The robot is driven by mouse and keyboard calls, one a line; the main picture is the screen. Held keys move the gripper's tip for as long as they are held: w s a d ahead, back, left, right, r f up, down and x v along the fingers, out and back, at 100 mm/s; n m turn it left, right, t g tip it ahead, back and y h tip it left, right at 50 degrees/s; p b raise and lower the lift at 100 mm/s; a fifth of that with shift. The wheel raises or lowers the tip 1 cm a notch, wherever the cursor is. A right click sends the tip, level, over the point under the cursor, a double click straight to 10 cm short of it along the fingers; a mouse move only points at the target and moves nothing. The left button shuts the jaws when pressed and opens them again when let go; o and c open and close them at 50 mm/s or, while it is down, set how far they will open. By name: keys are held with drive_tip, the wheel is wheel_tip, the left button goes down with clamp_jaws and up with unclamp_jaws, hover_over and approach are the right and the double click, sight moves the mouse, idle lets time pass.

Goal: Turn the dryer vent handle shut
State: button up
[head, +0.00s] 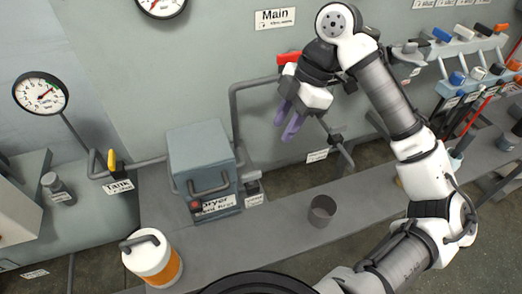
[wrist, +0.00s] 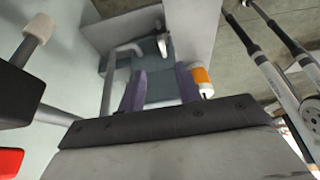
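The grey-blue dryer box (head: 203,150) stands on the bench left of centre in the head view, with a "Dryer" label on its front. A small grey fitting (head: 252,178) sits against its right side above a small label (head: 254,199) too small to read; I cannot tell whether it is the vent handle. My gripper (head: 288,120) hangs above and right of the dryer, apart from it, with its purple fingers pointing down. In the wrist view the fingers (wrist: 160,90) are spread and empty, and the dryer (wrist: 152,72) shows beyond them.
A pipe (head: 233,105) runs along the wall behind my gripper. A red handle (head: 289,57) is close behind my wrist. A yellow handle (head: 111,160) is above the "Tank" label. A white and orange canister (head: 152,262) and an open grey cup (head: 322,211) stand on the bench (head: 270,235).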

sight(260, 171)
drive_tip(key=x, duration=1.3)
drive_tip(key=shift+s+f, duration=0.15)
drive_tip(key=shift+f, duration=0.15)
clamp_jaws()
